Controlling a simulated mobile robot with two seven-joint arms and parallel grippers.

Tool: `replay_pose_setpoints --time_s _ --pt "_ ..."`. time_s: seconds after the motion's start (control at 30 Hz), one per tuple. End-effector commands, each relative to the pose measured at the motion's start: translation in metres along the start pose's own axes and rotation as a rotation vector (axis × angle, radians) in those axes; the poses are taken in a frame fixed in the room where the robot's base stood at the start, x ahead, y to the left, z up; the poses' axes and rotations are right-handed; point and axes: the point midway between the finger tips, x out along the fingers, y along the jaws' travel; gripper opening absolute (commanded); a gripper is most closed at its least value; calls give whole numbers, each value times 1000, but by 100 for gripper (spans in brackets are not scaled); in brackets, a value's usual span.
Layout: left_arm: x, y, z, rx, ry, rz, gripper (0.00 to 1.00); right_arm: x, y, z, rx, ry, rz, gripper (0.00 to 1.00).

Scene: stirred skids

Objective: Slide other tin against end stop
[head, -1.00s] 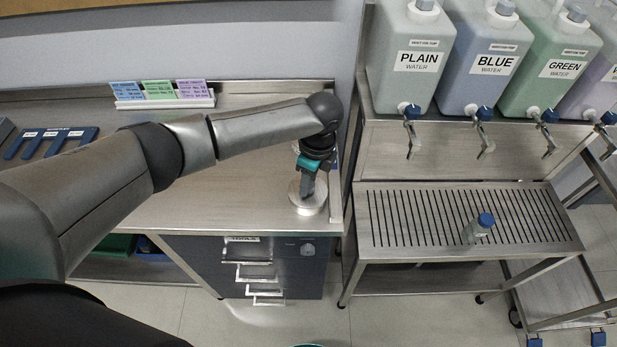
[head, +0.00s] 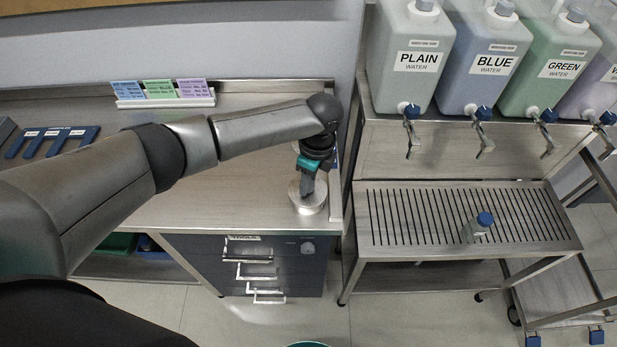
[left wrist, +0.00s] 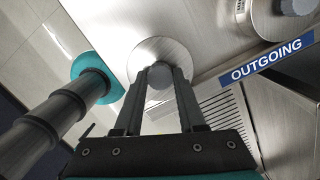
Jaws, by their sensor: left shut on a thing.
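A round silver tin (head: 311,204) stands on the steel bench near its front right corner, close to the raised right edge (head: 336,205). My left gripper (head: 307,190) points down onto it and is shut on the knob of its lid. In the left wrist view the fingers (left wrist: 160,74) close around the knob, with the tin's round top (left wrist: 146,52) behind them. A second round tin with a grey knob (left wrist: 283,18) shows at the top right of that view, beside a blue OUTGOING label (left wrist: 266,61). In the head view my arm mostly hides that second tin. My right gripper is not in view.
A card stand (head: 164,98) and a blue slotted rack (head: 52,142) stand further left on the bench. To the right, large water containers (head: 409,62) with taps sit above a slatted shelf (head: 400,222) holding a blue-capped bottle (head: 479,227).

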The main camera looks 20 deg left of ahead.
Motion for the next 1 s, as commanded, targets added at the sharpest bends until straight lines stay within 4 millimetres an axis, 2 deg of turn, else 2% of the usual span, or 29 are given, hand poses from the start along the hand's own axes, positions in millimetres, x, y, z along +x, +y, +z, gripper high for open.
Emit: replay_pose_setpoints --time_s 0.2,0.23,0.53,0.7,0.93,1.0 --pt "0 0 0 0 0 0 0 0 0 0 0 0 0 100" --pt "0 0 0 0 0 0 40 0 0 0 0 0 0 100" --pt "0 0 0 0 0 0 74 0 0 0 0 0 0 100" --pt "0 0 0 0 0 0 74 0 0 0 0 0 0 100" --pt "0 0 0 0 0 0 99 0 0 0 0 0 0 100" --pt "0 0 0 0 0 0 100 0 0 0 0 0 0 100"
